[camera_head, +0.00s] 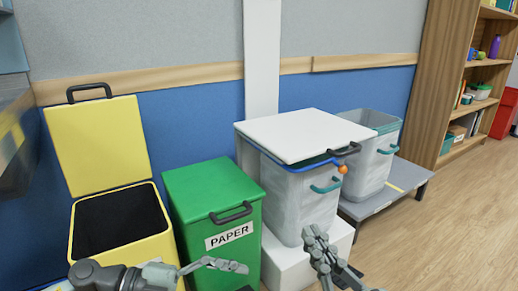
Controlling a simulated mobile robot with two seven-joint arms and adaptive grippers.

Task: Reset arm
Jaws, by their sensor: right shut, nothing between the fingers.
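My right gripper (314,235) is at the bottom right of centre, in front of the white bin. It points up, its fingers are together, and it holds nothing. My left gripper (238,267) comes in from the bottom left and points right, in front of the green bin (205,187). It is seen side-on, so I cannot tell whether its fingers are open. The rest of both arms is cut off by the lower edge.
A yellow bin (165,247) stands left with its lid (97,146) raised. The green PAPER bin is closed. A white-lidded bin (305,208) with an orange ball (343,169) at its rim stands on a white block (282,262). An open bin (372,165) sits on a grey platform (385,203). Floor at right is clear.

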